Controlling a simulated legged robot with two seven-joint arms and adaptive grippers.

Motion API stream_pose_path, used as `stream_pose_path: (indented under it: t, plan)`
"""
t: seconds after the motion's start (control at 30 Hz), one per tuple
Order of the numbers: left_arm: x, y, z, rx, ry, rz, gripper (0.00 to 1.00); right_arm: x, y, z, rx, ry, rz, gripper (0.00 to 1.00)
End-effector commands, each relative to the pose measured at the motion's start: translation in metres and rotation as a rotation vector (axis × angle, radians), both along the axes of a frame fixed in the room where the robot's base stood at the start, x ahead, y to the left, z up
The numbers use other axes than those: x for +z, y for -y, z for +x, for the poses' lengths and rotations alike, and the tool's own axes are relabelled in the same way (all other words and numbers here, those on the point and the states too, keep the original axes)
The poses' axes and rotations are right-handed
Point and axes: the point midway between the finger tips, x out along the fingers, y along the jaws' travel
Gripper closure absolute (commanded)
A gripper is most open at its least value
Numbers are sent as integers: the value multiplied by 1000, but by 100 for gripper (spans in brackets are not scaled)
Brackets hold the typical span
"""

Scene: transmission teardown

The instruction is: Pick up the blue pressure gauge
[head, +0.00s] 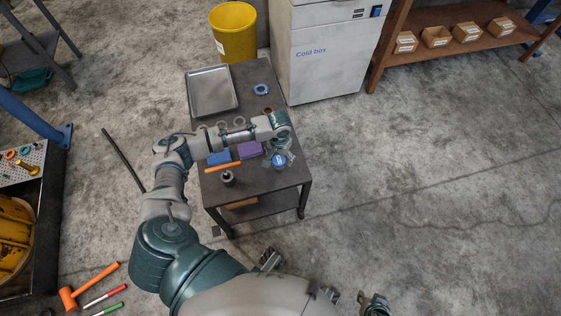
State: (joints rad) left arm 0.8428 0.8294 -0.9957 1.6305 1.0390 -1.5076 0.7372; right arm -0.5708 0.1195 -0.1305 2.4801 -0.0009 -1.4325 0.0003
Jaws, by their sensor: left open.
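The blue pressure gauge (278,160) appears as a small round blue-and-white thing at the right side of the dark cart (285,182). My left arm reaches over the cart from the left. My left gripper (282,153) points down at the gauge, with its open fingers around or just above it. I cannot tell whether they touch it.
On the cart are a metal tray (212,90), a blue ring (261,89), a purple block (249,150), a blue block (218,157), an orange-handled tool (222,167) and a dark cylindrical part (227,177). A yellow bin (233,33) and the cold box (325,50) stand behind. The right floor is clear.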

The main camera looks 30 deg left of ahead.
Motion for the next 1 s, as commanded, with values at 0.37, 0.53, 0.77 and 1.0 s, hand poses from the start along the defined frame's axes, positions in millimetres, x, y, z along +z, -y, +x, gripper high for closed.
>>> stream_pose_path:
  t: [0.37, 0.53, 0.77, 1.0]
  plan:
    - [-29, -4, 3, 0, 0, 0, 17, 4, -14, 40, 12, 198, 48, 60]
    - [-50, -7, 5, -2, -2, 0, 17, 13, -24, 70, 20, 361, 86, 60]
    - [-61, -7, 5, -2, 3, -1, 17, 25, -30, 87, 24, 464, 110, 60]
    - [-60, -6, 6, -2, 3, -1, 32, 26, -30, 87, 24, 464, 110, 60]
